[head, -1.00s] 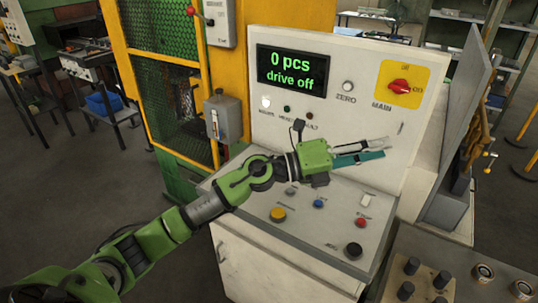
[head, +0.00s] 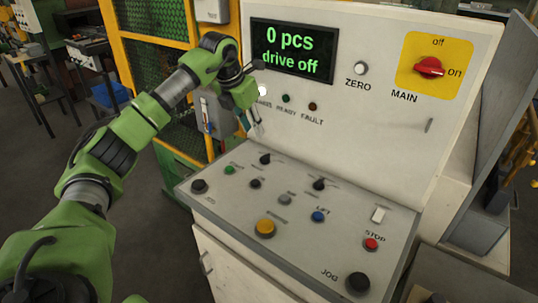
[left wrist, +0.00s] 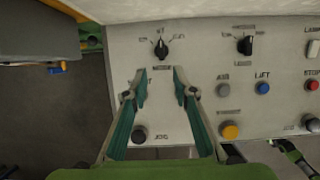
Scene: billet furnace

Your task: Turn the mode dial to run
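The mode dial (head: 265,158) is a small black knob at the back left of the sloped grey console. In the left wrist view the mode dial (left wrist: 161,49) has small labels around its top, and its pointer looks roughly upright, towards the middle label. The labels are too small to read surely. My left gripper (head: 256,125) hangs above the back left of the console, close to the dial. In the left wrist view my left gripper (left wrist: 160,74) is open, its teal fingers apart and empty, with the dial just beyond the tips.
A second black dial (head: 319,184) stands to the right. Blue (head: 318,216), yellow (head: 265,228) and red (head: 371,244) buttons and a black jog knob (head: 357,283) lie nearer. The display (head: 292,50) reads "0 pcs drive off". The red main switch (head: 430,67) is at upper right.

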